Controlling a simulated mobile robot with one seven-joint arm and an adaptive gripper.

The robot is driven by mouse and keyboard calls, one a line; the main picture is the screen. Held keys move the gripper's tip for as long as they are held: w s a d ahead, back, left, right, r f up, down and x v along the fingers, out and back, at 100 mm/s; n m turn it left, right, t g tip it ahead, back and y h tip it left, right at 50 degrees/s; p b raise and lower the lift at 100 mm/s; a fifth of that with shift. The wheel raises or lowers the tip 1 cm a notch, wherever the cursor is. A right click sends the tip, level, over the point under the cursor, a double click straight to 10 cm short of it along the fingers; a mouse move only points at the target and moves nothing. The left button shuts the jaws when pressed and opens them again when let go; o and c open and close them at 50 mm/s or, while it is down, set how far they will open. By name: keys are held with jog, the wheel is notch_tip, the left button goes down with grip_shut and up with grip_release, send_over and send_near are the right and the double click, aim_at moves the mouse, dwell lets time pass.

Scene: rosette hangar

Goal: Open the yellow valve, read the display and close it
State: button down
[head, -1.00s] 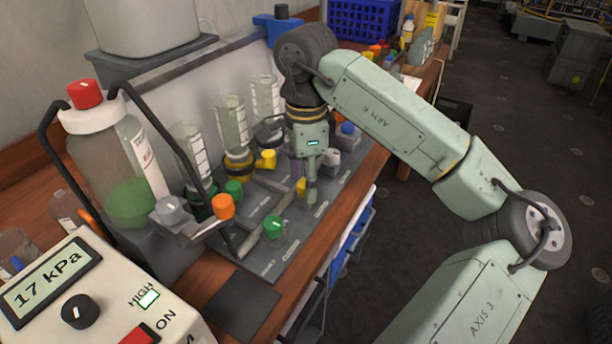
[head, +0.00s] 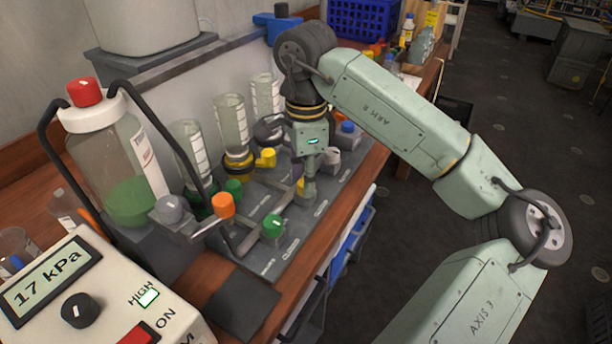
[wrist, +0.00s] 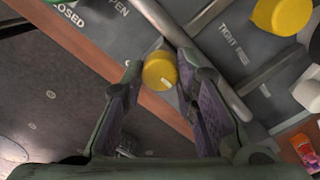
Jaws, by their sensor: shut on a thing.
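The yellow valve knob (head: 301,185) is on the grey valve panel (head: 262,262), mostly hidden behind my gripper (head: 309,196) in the head view. In the wrist view, the yellow knob (wrist: 160,71) with a short white mark sits between the purple-padded fingertips of my gripper (wrist: 157,78), which is shut on it. The panel prints "OPEN" and "CLOSED" near the upper left and "TIGHT" to the right. The display (head: 50,274) on the white box reads 17 kPa. Its HIGH lamp (head: 148,297) looks pale, and I cannot tell surely whether it is lit.
A green knob (head: 272,225) and an orange knob (head: 223,205) stand left of my gripper. Another yellow knob (head: 267,157) is behind it. A red-capped bottle (head: 122,165) with green liquid stands at left.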

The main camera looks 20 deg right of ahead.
jog(key=shift+m+b, duration=0.3)
jog(key=m+b, duration=0.2)
jog(key=shift+f+m, duration=0.15)
jog(key=shift+m, duration=0.25)
jog(key=m+b, duration=0.3)
jog(key=m, duration=0.2)
jog(key=m+b, duration=0.2)
jog(key=m, duration=0.2)
jog(key=shift+m, duration=0.4)
jog(key=m+b, duration=0.1)
jog(key=m, duration=0.3)
jog(key=shift+m, duration=0.4)
jog(key=c, duration=1.2)
grip_release()
jog(key=shift+c, duration=0.2)
